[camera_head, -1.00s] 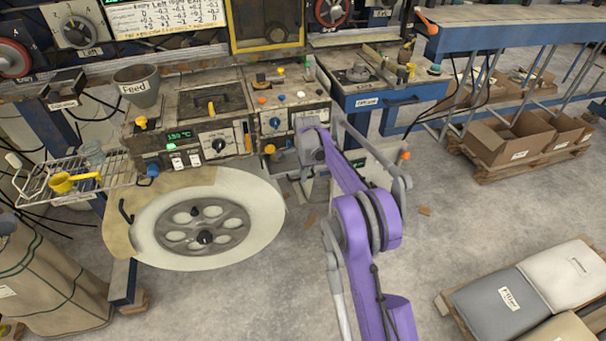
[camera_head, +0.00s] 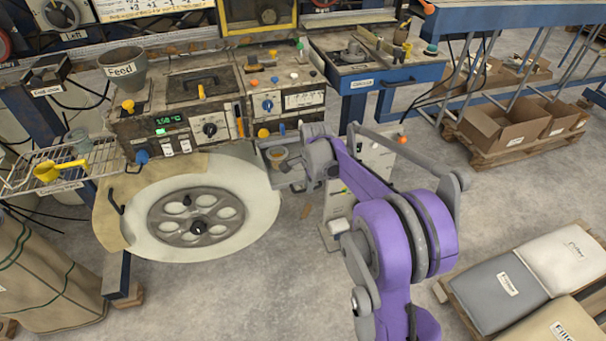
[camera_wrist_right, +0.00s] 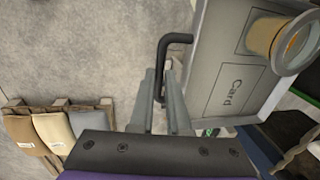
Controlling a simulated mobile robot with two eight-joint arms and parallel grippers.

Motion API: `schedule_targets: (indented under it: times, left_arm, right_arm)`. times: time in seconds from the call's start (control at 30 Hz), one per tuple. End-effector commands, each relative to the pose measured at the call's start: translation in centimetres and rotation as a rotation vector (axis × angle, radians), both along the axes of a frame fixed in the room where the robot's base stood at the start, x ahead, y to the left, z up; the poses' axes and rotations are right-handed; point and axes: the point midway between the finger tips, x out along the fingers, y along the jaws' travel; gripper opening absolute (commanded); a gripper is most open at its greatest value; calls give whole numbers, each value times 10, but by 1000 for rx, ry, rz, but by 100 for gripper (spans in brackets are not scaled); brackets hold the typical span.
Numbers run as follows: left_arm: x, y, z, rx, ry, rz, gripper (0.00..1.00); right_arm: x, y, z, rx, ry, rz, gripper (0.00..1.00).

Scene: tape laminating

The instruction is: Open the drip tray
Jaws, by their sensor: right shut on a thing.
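The drip tray (camera_head: 270,145) stands out from the machine's front, right of the big wheel. It is a shallow grey tray with a small amber-and-grey cup (camera_head: 278,153) inside. In the right wrist view the tray (camera_wrist_right: 212,52) shows a "Card" marking, the cup (camera_wrist_right: 280,42) and a dark bent bar handle (camera_wrist_right: 176,39). My right gripper (camera_wrist_right: 162,86) is shut on this handle; in the head view the gripper (camera_head: 298,183) is at the tray's front, its fingertips partly hidden. My left gripper is not in view.
A large pale disc (camera_head: 250,222) with a spoked hub lies close left of the tray. A wire rack (camera_head: 75,170) with a yellow scoop (camera_head: 60,170) is further left. A pale box-like unit (camera_head: 365,175) stands behind my right arm. Open floor (camera_head: 270,295) lies in front.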

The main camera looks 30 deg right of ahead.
Motion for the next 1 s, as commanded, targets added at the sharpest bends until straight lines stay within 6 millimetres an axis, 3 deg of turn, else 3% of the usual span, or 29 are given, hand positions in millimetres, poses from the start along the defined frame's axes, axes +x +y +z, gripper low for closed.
schedule_targets:
  times: [0.1,0.3,0.8,0.83,1.0]
  left_arm:
    - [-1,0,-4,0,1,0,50]
    - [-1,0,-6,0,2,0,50]
    - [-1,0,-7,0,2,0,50]
    - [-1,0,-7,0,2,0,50]
    - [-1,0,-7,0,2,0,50]
  right_arm:
    - [-22,5,0,-1,1,-1,0]
    - [-43,10,0,-1,1,-1,0]
    - [-49,12,1,-1,1,0,0]
    - [-49,12,1,-1,0,0,18]
    - [-49,12,0,-1,0,0,45]
